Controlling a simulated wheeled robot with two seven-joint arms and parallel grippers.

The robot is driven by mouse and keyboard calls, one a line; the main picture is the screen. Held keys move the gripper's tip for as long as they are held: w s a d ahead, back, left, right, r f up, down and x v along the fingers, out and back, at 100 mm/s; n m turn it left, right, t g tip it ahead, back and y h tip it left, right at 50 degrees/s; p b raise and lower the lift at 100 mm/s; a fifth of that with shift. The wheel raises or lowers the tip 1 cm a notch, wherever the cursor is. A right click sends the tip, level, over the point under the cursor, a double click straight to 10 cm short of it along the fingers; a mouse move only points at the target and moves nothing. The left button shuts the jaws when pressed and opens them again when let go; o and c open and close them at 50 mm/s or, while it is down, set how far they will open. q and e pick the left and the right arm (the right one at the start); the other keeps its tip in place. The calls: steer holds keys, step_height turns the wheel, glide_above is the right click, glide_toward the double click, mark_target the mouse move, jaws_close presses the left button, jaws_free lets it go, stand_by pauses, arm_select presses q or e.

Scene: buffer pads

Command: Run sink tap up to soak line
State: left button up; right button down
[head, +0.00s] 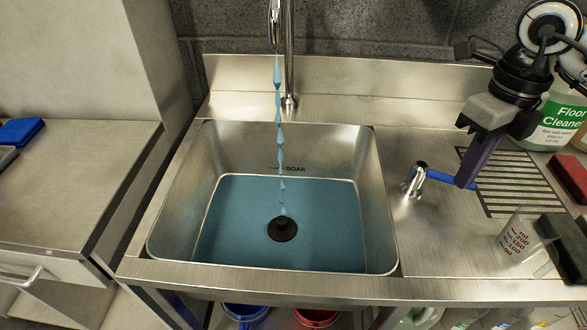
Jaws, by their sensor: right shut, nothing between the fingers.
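The steel sink (372,215) stands in the middle of the head view. The tall tap (288,60) is at its back, and a blue stream (279,120) runs from its spout into the basin. Blue water (325,215) covers the basin floor, and the dark drain plug (282,229) shows through it. The SOAK line (290,169) is marked on the back wall, a little above the water's edge. The tap lever (440,177), blue on a chrome base, is right of the basin. My right gripper (466,183) is shut and empty at the lever's right end. My left gripper is out of view.
A floor cleaner bottle (557,122) stands at the back right behind my right arm. A clear measuring jug (518,238) stands on the right drainboard near dark and red blocks. Blue and red buckets sit below. A steel counter (75,190) is at left.

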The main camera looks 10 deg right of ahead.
steer(key=shift+f, duration=0.1)
steer(key=w+d+p, duration=0.2)
steer(key=w+d, duration=0.3)
steer(key=w, duration=0.2)
steer(key=shift+d, duration=0.15)
steer(key=shift+f, duration=0.1)
steer(key=shift+f+b, duration=1.45)
steer(key=shift+f, duration=0.95)
stand_by(4.5)
